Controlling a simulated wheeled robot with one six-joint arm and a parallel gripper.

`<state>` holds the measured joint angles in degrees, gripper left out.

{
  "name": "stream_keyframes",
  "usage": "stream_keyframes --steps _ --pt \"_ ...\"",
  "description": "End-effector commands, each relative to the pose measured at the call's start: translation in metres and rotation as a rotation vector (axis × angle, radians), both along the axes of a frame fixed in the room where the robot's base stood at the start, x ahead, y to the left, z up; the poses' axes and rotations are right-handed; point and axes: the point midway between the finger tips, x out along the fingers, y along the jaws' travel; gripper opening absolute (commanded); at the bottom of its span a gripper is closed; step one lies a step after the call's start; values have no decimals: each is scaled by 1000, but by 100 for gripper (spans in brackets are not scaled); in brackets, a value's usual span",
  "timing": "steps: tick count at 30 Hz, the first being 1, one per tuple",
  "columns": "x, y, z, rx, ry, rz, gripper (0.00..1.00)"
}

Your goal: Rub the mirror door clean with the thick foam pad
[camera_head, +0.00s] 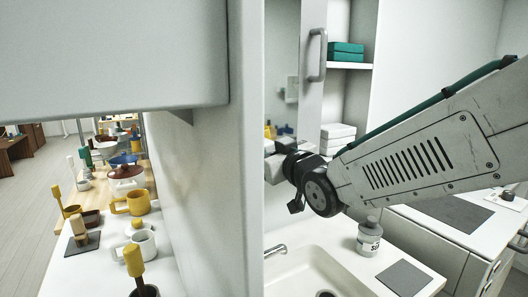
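The mirror door (284,75) appears to be the narrow reflective panel behind the white wall edge, with a grey upright handle (317,55) on its frame. Only a strip of it shows. My gripper (292,172) is at the end of my arm, low in front of this panel. Its dark parts are partly hidden by my wrist, and its fingertips do not show clearly. A pale grey block (274,168) shows just left of the gripper. It may be the foam pad, but I cannot tell whether it is gripped or touches the mirror.
A white wall edge (246,150) stands close on the left. Below are a sink (305,272), a grey labelled bottle (369,238) and a grey mat (404,278). Teal boxes (346,52) sit on a shelf. Mugs and brushes crowd the left counter (100,270).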

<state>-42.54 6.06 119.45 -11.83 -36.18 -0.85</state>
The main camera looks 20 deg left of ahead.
Motion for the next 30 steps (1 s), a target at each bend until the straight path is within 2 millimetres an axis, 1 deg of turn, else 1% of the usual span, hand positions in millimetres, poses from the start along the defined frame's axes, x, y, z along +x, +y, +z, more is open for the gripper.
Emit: stream_keyframes --steps 12,24,30 --pt "1 -1 0 0 0 1 0" --pt "-10 12 0 0 0 2 0" --pt "-11 14 0 0 0 4 0"
